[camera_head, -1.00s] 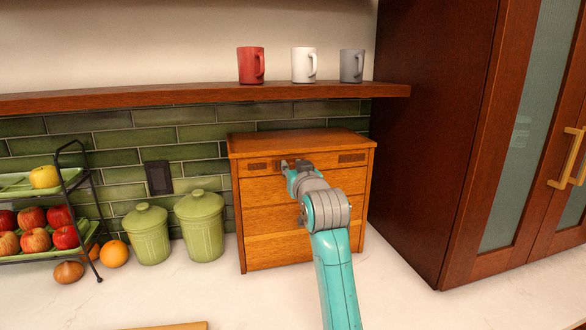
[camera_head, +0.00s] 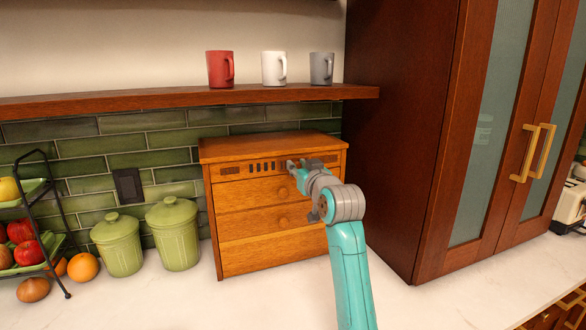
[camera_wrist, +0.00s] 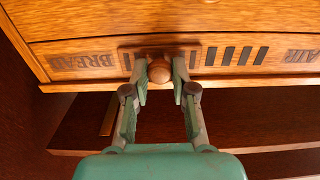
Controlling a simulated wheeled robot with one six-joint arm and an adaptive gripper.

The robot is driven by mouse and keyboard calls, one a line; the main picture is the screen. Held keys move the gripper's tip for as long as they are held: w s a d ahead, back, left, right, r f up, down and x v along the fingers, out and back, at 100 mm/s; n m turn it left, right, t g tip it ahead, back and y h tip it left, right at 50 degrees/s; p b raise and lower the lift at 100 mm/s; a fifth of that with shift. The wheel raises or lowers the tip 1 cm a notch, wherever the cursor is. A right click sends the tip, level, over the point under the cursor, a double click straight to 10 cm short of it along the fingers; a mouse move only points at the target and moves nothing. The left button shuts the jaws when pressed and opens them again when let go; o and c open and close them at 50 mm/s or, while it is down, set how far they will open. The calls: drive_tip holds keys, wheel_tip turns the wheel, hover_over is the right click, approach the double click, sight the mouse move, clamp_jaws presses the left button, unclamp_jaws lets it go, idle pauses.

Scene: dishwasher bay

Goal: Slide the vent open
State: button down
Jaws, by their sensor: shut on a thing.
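The wooden bread box (camera_head: 258,252) stands on the counter against the green tiles. Its vent is a strip along the top of the front, with a sliding panel (camera_wrist: 172,48) and a round wooden knob (camera_wrist: 159,73). My gripper (camera_head: 298,164) is at the right part of the strip. In the wrist view, its fingers are shut on the knob, one on each side. Several dark vent slots (camera_head: 265,167) show left of my gripper; they also show right of the panel in the wrist view (camera_wrist: 237,56). My gripper hides the panel in the head view.
A shelf (camera_head: 150,101) with red, white and grey mugs runs above the box. A tall dark cabinet (camera_head: 400,150) stands close on the right. Green canisters (camera_head: 173,235) and a fruit rack (camera_head: 60,215) are on the left. The counter in front is clear.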

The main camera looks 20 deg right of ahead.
drive_tip(key=c, duration=0.9)
unclamp_jaws()
drive_tip(key=shift+c, duration=0.2)
drive_tip(key=shift+s, duration=0.1)
drive_tip(key=s, duration=1.2)
drive_tip(key=shift+w, duration=0.1)
